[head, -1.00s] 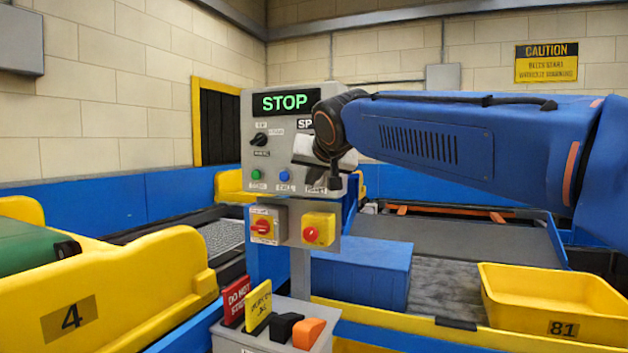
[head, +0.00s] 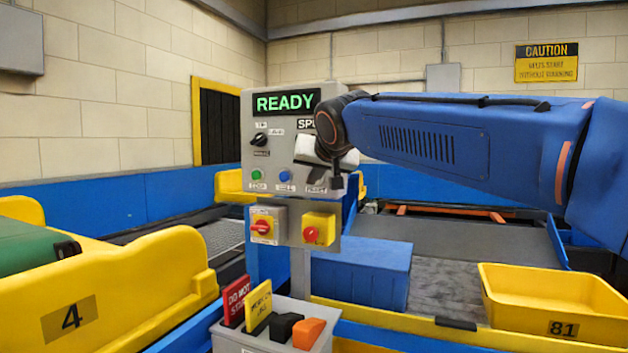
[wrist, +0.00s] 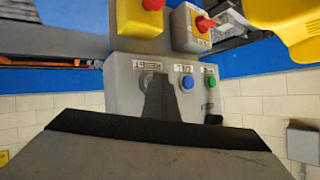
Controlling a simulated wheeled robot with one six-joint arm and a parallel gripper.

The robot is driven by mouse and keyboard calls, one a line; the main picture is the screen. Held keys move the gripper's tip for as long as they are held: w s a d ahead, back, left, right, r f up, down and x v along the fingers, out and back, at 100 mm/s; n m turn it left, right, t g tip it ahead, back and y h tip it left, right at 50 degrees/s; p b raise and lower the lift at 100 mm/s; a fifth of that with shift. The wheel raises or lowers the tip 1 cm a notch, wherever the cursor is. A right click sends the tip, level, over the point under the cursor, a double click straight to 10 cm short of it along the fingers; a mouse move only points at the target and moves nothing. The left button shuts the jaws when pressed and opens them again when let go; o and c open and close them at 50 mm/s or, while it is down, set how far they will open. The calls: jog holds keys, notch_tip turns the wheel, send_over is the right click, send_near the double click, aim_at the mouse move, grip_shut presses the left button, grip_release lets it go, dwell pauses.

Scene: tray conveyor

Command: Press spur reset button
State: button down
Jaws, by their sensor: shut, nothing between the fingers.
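The grey control panel (head: 275,150) stands upright, its display (head: 286,102) reading READY in green. Along its lower row are a green button (head: 256,175), a blue button (head: 285,176) and, at the right, a label (head: 315,189). My gripper (head: 337,183) covers the spot above that label in the head view. In the wrist view, seen upside down, a pale round button (wrist: 146,80) sits left of the blue button (wrist: 187,82). My shut, empty fingers (wrist: 161,80) reach up to the panel and partly cover it. I cannot tell whether they touch it.
Below the panel are a red rotary switch (head: 263,226) and a red knob on a yellow box (head: 319,229). A black selector (head: 259,139) is higher up. A grey box with tags (head: 275,335) stands in front. A yellow tray (head: 555,300) lies right.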

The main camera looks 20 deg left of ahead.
jog(key=shift+s, duration=0.1)
dwell(0.4)
jog(key=shift+s, duration=0.75)
jog(key=shift+s+a, duration=0.15)
jog(key=shift+s, duration=1.1)
jog(key=shift+s+a, duration=0.1)
jog(key=shift+s, duration=1.15)
jog(key=shift+d, duration=0.1)
